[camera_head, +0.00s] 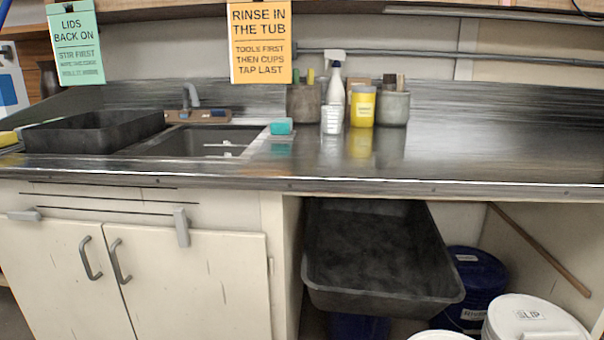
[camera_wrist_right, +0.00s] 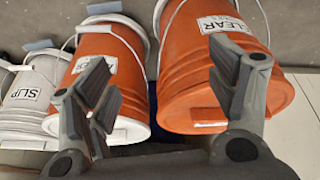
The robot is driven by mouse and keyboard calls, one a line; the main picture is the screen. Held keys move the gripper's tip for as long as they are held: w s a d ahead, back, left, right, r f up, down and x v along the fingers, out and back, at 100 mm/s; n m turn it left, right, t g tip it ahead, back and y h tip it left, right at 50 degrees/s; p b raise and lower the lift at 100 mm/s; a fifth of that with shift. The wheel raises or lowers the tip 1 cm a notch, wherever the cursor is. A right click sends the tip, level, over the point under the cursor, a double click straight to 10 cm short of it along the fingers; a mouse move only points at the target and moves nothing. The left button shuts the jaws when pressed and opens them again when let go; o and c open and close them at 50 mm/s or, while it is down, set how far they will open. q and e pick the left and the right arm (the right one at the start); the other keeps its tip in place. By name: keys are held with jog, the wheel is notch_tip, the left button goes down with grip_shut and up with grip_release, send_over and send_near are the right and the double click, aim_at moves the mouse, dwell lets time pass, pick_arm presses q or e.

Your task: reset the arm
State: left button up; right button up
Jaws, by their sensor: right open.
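My right gripper (camera_wrist_right: 162,82) shows in the right wrist view with its two fingers spread wide and nothing between them. Beyond the fingers are two orange buckets, one labelled CLEAR (camera_wrist_right: 190,75) and one at centre-left (camera_wrist_right: 120,55) with a partly hidden label. The fingers cover parts of both; I cannot tell whether they touch. Neither gripper shows in the head view, and my left gripper is out of sight.
In the wrist view, a white SLIP bucket (camera_wrist_right: 30,90) stands at the left. In the head view, a black tub (camera_head: 380,255), a blue bucket (camera_head: 478,285) and a white SLIP bucket (camera_head: 535,320) are under the counter (camera_head: 470,160). The counter's right side is clear.

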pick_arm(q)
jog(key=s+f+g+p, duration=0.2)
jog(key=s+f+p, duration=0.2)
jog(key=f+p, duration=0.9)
pick_arm(e)
jog(key=s+f+g+p, duration=0.2)
jog(key=s+f+p, duration=0.1)
jog(key=f, duration=0.8)
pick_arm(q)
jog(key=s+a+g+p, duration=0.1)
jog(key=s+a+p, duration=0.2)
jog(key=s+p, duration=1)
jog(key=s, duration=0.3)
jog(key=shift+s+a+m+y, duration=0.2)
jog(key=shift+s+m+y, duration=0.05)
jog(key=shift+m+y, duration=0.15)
pick_arm(e)
jog(key=s+d+f, duration=0.1)
jog(key=s, duration=0.7)
jog(key=s+d+f+g, duration=0.1)
jog(key=s+d+f, duration=0.1)
jog(key=s, duration=0.7)
jog(key=shift+d, duration=0.2)
